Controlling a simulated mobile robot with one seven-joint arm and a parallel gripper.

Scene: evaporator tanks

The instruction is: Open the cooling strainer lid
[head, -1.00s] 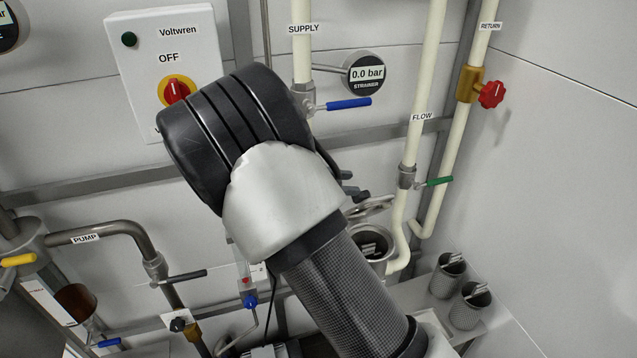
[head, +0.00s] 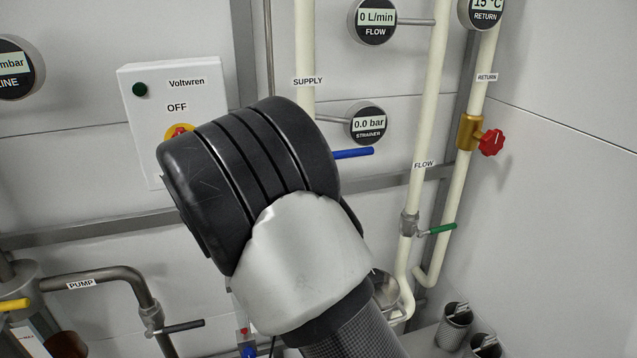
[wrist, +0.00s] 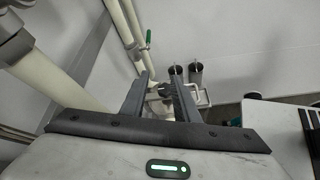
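The cooling strainer (head: 385,290) is mostly hidden behind my arm in the head view. Only a piece of rounded metal shows beside the wrist, and I cannot tell there how the lid stands. In the wrist view my gripper (wrist: 163,80) has its two dark fingers apart. A small dark knob-like part (wrist: 163,91) shows between them, with a pale metal loop (wrist: 202,96) to the right. I cannot tell whether the fingers touch either part. The gripper's fingers are hidden in the head view.
Two mesh baskets (head: 455,325) stand at the lower right. The flow pipe (head: 421,130) with its green-handled valve (head: 438,229) rises close by. The blue supply valve handle (head: 352,153) is near my arm. The strainer gauge (head: 368,124) reads 0.0 bar.

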